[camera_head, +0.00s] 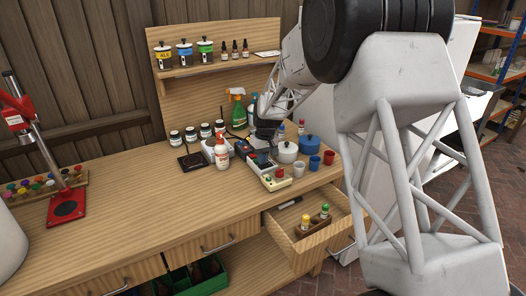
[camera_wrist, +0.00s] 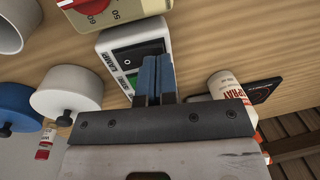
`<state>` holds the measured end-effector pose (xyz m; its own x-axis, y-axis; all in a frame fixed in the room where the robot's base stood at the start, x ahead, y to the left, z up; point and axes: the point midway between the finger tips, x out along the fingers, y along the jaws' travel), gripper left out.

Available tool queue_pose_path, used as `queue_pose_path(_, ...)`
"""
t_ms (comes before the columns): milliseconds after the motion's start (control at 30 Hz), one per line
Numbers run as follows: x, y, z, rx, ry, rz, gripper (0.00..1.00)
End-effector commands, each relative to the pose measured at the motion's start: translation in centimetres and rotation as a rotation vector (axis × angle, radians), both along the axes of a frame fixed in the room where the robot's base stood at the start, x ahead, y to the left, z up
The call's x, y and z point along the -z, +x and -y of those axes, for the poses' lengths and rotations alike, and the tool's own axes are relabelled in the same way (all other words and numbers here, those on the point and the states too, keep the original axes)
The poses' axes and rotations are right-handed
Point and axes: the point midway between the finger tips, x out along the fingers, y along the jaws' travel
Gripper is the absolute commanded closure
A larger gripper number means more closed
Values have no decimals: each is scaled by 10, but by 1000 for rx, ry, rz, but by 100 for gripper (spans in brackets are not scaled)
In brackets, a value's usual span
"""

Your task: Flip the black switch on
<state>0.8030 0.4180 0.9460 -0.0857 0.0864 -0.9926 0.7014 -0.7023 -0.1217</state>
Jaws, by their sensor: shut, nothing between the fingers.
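A white switch box (camera_wrist: 112,50) with a label that reads like "LAMP" shows near the top of the wrist view. A black switch (camera_wrist: 140,57) is set in its face, with a green patch beside it. My gripper (camera_wrist: 152,62) is shut and empty, its blue fingertips together over the box, overlapping the switch's edge. Whether they touch it I cannot tell, nor which way the switch is set. In the head view the box (camera_head: 260,162) stands on the workbench (camera_head: 150,200), and my gripper is mostly hidden among things behind it.
A beige box with a red knob (camera_wrist: 93,6) adjoins the switch box. A white pot (camera_wrist: 65,91), a blue pot (camera_head: 309,145) and several cups stand to its right in the head view. A white spray bottle (camera_head: 222,156) stands left. An open drawer (camera_head: 309,245) juts out below.

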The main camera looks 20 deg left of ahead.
Motion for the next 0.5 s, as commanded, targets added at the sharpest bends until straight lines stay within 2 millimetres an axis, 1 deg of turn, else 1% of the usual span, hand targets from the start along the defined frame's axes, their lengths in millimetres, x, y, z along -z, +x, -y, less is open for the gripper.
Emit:
queue_pose_path(133, 7, -1, -1, 0, -1, -1, 100)
queue_pose_path(500, 8, -1, -1, 0, -1, -1, 100)
